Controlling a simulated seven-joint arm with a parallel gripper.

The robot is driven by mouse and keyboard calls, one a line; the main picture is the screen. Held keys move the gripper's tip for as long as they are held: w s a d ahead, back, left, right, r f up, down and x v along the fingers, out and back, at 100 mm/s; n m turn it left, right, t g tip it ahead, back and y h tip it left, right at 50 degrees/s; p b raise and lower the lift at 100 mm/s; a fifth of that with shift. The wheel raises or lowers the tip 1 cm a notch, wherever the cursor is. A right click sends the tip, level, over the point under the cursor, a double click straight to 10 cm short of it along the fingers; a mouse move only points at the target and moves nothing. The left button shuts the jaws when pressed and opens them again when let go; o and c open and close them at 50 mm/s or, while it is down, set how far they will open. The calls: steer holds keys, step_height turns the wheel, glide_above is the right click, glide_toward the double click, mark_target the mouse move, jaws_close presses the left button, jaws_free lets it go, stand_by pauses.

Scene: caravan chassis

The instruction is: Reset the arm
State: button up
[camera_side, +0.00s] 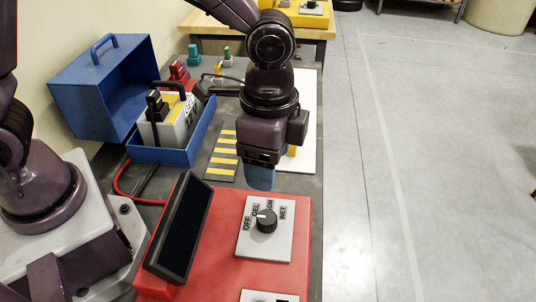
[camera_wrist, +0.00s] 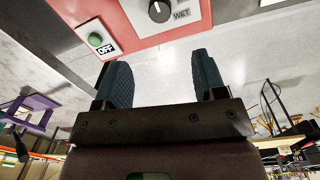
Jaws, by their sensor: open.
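My gripper (camera_side: 261,178) hangs over the far edge of the red box (camera_side: 216,223) in the side view, with a blue fingertip pointing down. In the wrist view my gripper (camera_wrist: 161,75) shows two dark blue ridged fingers apart, with nothing between them. The red box carries a white plate (camera_side: 282,247) with a black knob (camera_side: 266,221) and the labels OFF, GEL and WET, plus one I cannot read clearly. The knob (camera_wrist: 159,10) also shows at the top of the wrist view, apart from my fingers.
A black screen (camera_side: 181,229) tilts up on the red box. An open blue case (camera_side: 173,157) holds a white battery-like block (camera_side: 168,127) at left. Yellow-black stripes (camera_side: 222,152) mark the grey bench. A green button (camera_wrist: 95,40) with an OFF label shows in the wrist view. Floor at right is clear.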

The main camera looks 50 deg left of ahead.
steer(key=s+a+r+n+t, duration=0.3)
steer(key=s+a+r+n, duration=0.2)
steer(key=a+r, duration=0.2)
steer(key=s+a+r+n+t, duration=0.3)
steer(key=s+a+r+n, duration=0.2)
steer(key=a, duration=0.6)
step_height(320, 180, up, 2)
steer(key=shift+a+r+n, duration=0.1)
steer(key=shift+a+n, duration=0.15)
steer(key=shift+n, duration=0.25)
